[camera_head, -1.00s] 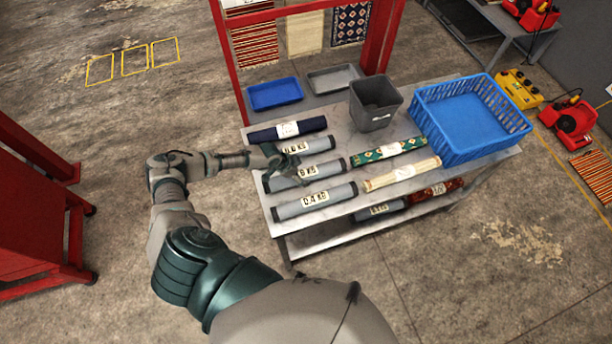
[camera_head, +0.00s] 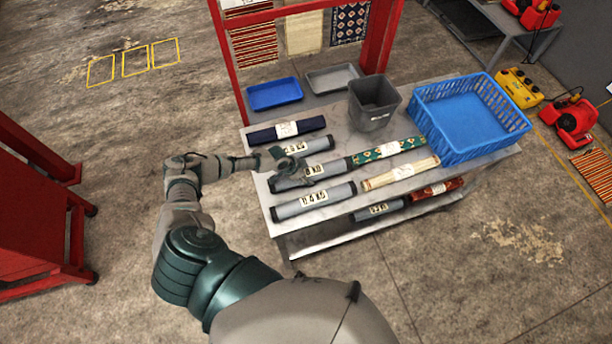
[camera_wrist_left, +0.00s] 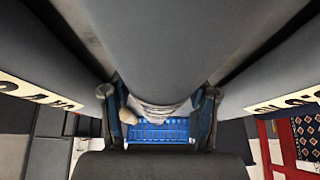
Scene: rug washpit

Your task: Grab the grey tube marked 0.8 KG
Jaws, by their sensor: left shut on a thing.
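The middle of three grey tubes (camera_head: 334,170) lies on the metal table, its label partly hidden by my left gripper; the visible end reads like "8 KG". My left gripper (camera_head: 292,169) is shut on this tube near its left half. In the left wrist view the gripped tube (camera_wrist_left: 165,45) runs between my two fingers (camera_wrist_left: 160,112). A grey tube marked 0.4 KG (camera_head: 340,191) lies in front of it. Another grey tube (camera_head: 320,145), its label partly covered, lies behind. My right gripper is not in view.
A dark blue roll (camera_head: 265,136) lies behind the tubes. A green patterned roll (camera_head: 405,146) and a cream roll (camera_head: 423,167) lie to the right. A grey bin (camera_head: 373,118) and a blue basket (camera_head: 455,150) stand on the table. More rolls lie on the lower shelf.

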